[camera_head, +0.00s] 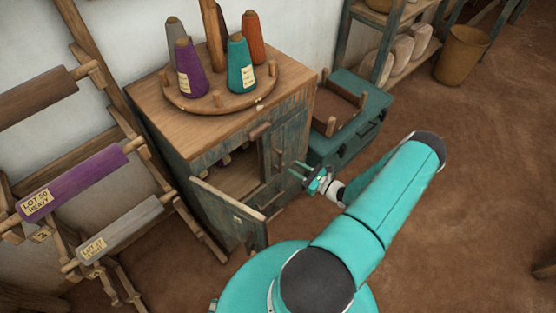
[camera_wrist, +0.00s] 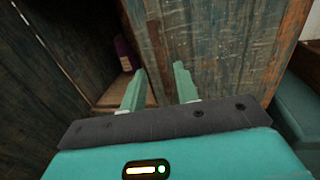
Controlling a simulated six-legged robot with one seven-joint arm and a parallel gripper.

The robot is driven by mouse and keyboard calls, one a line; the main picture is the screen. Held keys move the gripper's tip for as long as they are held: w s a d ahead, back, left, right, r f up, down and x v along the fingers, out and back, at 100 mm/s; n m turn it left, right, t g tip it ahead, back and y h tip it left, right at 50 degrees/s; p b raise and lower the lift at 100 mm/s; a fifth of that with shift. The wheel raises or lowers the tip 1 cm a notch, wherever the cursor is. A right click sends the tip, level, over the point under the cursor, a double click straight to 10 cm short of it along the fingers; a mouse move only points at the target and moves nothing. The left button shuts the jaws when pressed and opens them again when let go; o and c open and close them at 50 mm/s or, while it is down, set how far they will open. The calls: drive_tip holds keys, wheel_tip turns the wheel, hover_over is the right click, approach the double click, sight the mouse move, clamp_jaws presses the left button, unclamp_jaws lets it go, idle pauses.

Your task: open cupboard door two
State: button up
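The cupboard (camera_head: 165,110) has a wooden top and worn blue-green sides. Its left door (camera_head: 225,213) stands swung out, showing the open compartment (camera_head: 238,178). The right door panel (camera_head: 290,140) appears to cover the right half of the front; I cannot tell whether it is ajar. No number shows on either door. My gripper (camera_head: 303,172) is in front of the right side, fingers apart and empty. In the wrist view my gripper (camera_wrist: 158,82) faces the right door panel (camera_wrist: 220,45), near its left edge. Whether the fingertips touch it is unclear.
A turntable (camera_head: 215,103) with several yarn cones stands on the cupboard. A purple cone (camera_wrist: 125,55) sits inside. A teal chest (camera_head: 350,140) stands close on the right. A rack with labelled rolls (camera_head: 75,182) is at left.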

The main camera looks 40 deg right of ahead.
hover_over(280, 170)
drive_tip(key=shift+w+d, duration=0.25)
drive_tip(key=shift+d, duration=0.05)
clamp_jaws()
